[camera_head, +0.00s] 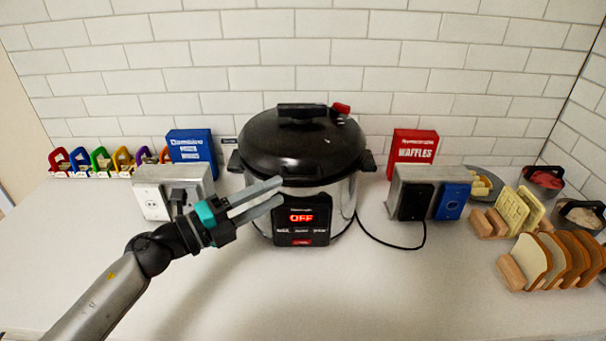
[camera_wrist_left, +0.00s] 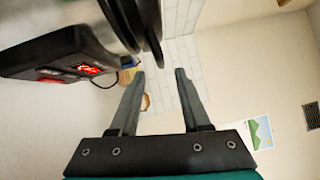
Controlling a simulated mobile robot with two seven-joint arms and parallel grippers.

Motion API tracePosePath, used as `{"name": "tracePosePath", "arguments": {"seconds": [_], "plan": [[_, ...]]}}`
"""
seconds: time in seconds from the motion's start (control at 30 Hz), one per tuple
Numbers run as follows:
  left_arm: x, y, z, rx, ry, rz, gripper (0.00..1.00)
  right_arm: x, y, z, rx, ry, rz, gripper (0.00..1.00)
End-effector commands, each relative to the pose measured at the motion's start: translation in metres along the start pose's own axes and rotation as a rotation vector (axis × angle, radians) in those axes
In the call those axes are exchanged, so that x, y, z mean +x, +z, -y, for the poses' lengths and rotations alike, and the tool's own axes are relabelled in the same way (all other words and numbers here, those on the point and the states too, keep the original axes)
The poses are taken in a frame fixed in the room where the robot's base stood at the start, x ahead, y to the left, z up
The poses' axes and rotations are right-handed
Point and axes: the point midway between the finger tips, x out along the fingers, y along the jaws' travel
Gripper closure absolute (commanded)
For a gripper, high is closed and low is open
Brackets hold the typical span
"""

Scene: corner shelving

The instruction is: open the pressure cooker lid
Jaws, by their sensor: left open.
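The pressure cooker (camera_head: 343,198) stands at the middle of the counter against the tiled wall, its front panel reading OFF in red. Its black domed lid (camera_head: 290,148) is on, with a black handle (camera_head: 302,111) on top and a small red piece (camera_head: 341,108) beside the handle. My left gripper (camera_head: 281,191) is open and empty, in front of the cooker's left side, below the lid rim. In the left wrist view the gripper (camera_wrist_left: 160,75) has nothing between its fingers, and the cooker's panel (camera_wrist_left: 75,68) shows at upper left. My right gripper is not in view.
A double outlet box (camera_head: 150,203) and a blue box (camera_head: 192,151) stand left of the cooker. A red waffles box (camera_head: 413,150) and another outlet box (camera_head: 414,200) stand right, with a black cord on the counter. Bread in racks (camera_head: 537,262) is at far right. The front counter is clear.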

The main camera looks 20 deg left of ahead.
Motion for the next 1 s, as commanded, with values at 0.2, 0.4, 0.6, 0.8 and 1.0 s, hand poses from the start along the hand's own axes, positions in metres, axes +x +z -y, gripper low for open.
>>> {"name": "tracePosePath", "arguments": {"seconds": [0.2,0.4,0.6,0.8,1.0], "plan": [[0.034,0.001,0.002,-0.002,-0.004,0.001,0.53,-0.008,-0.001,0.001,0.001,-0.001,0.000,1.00],[0.060,0.000,0.001,-0.002,-0.002,0.000,0.53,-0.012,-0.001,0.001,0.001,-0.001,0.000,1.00],[0.074,0.000,0.001,-0.002,-0.001,0.000,0.53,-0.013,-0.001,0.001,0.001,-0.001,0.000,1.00],[0.076,0.000,0.000,-0.002,0.000,0.000,0.53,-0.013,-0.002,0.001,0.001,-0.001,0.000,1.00],[0.076,0.000,0.000,-0.002,0.000,0.000,0.60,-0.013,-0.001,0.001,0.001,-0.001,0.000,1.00]]}}
